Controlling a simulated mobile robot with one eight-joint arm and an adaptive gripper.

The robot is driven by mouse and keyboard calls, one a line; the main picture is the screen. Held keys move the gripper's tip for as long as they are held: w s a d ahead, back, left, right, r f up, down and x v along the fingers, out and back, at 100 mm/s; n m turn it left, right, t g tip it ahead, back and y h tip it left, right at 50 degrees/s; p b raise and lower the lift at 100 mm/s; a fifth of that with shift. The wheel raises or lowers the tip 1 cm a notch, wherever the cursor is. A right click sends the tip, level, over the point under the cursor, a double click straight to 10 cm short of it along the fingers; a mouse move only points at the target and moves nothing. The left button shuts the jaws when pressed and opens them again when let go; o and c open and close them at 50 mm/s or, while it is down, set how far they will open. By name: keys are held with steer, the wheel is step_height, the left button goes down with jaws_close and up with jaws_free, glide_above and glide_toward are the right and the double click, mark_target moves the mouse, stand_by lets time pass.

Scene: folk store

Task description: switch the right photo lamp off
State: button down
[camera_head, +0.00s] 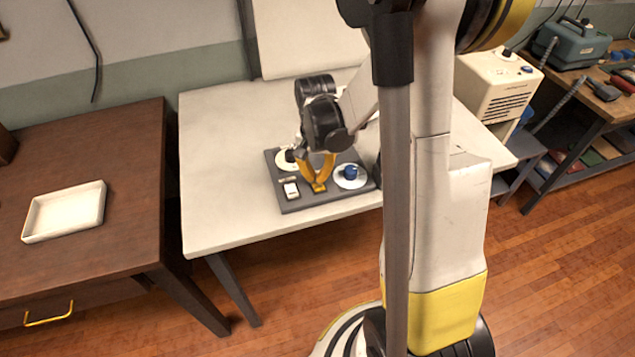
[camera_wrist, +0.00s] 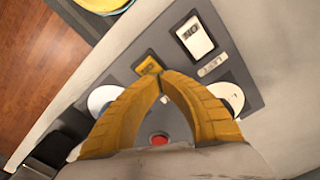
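The dark grey control panel (camera_head: 296,205) lies on the white table. It carries a white switch (camera_head: 291,190) at left, whose plate also shows in the wrist view (camera_wrist: 194,38) beside a tag that seems to read LEFT (camera_wrist: 212,65). A yellow switch plate (camera_wrist: 150,65) sits beside it, partly covered by my fingers. My gripper (camera_head: 319,183) points down with its yellow fingertips together, right at the yellow plate; they also show in the wrist view (camera_wrist: 163,78). Nothing is seen between them. I cannot tell whether they touch the plate. No lamp is clearly identifiable.
A blue knob on a white dial (camera_head: 350,173) is right of my fingers, and a pale dial (camera_head: 287,160) is behind left. A red button (camera_wrist: 158,138) shows between my fingers. The table (camera_head: 225,190) is clear around the panel. A white tray (camera_head: 65,211) sits on the brown desk.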

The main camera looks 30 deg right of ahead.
steer(key=shift+r+p, duration=2.25)
steer(key=shift+r, duration=1.15)
